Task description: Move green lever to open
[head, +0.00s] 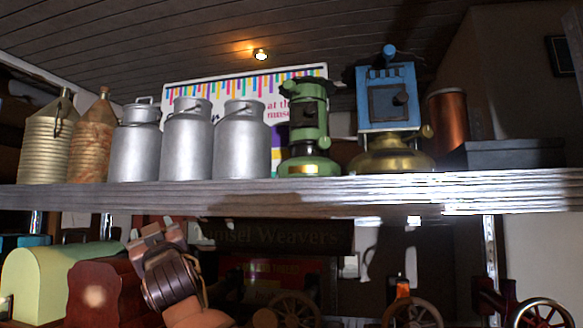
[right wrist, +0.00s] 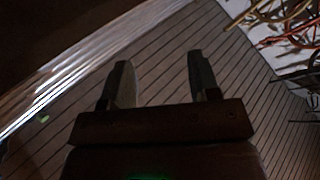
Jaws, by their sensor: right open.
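A green metal device (head: 307,130) stands upright on the high shelf in the head view, right of the milk cans. It has a round base and a small knob low on its right side. I cannot clearly make out a separate lever or its position. My right gripper (right wrist: 160,82) is open and empty in the right wrist view, its two fingers pointing towards a dark slatted surface. The green device cannot be made out in that view. No clear fingers of my left gripper show.
The shelf (head: 270,194) also holds several metal milk cans (head: 242,140), a blue device on a brass base (head: 388,110) and a dark box (head: 513,154). A yellow-green chest (head: 45,285) and spoked wheels (head: 297,305) are below. Wires (right wrist: 285,25) show in the right wrist view.

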